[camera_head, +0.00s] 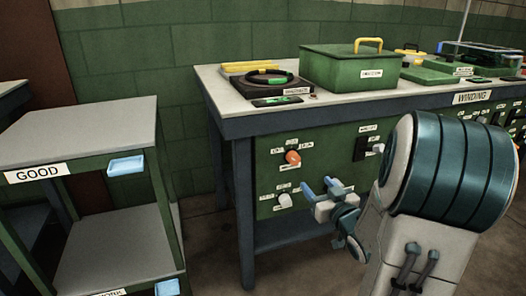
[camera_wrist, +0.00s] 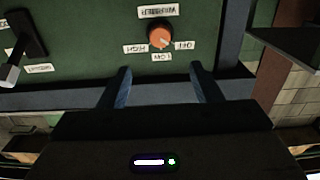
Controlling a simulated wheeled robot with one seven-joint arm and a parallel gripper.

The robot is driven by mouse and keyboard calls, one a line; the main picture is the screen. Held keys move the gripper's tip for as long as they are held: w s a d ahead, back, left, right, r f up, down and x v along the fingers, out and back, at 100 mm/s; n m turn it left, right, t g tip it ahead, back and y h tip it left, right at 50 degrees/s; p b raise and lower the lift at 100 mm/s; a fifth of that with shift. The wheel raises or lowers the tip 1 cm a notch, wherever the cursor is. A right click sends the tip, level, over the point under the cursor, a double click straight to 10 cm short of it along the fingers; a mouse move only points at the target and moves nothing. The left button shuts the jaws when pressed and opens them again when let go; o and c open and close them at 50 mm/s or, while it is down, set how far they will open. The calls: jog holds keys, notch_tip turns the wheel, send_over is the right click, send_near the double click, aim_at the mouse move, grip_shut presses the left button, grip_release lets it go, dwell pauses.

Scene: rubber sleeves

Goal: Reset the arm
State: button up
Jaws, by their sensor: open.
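My gripper (camera_head: 333,187) is in front of the green control panel (camera_head: 325,140) of the winding bench, with its blue fingers apart and nothing between them. In the wrist view my gripper (camera_wrist: 160,88) also shows open, with the panel upside down beyond it. An orange knob (camera_wrist: 160,36) with HIGH, LOW and OFF labels lies beyond the fingertips, apart from them. The same orange knob (camera_head: 293,157) shows in the head view, up and left of the fingers. A white knob (camera_head: 285,200) sits lower on the panel, left of the fingers.
The bench top (camera_head: 225,88) carries a green box (camera_head: 345,72) with a yellow handle, a black ring (camera_head: 268,78) and other items. A dark lever switch (camera_head: 361,149) is on the panel. A GOOD shelf (camera_head: 80,130) stands at left. Floor shows between shelf and bench.

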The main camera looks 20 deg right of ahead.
jog(key=s+a+r+m+g+h+p, duration=0.1)
jog(key=a+r+g+h+p, duration=0.2)
jog(key=r+p, duration=0.55)
jog(key=s+a+r+g+h+p, duration=0.1)
jog(key=a+r+g+p, duration=0.25)
jog(key=r+p, duration=0.55)
jog(key=s+a+r+g+y+p, duration=0.1)
jog(key=s+a+r+g+p, duration=0.3)
jog(key=s+a+r+p, duration=0.2)
jog(key=s+a+r+g+y+p, duration=0.2)
jog(key=s+a+r+g+p, duration=0.2)
jog(key=s+r+p, duration=0.6)
jog(key=s+a+p, duration=0.2)
jog(key=p, duration=0.1)
jog(key=shift+a+r+g, duration=0.3)
jog(key=shift+r+g, duration=0.05)
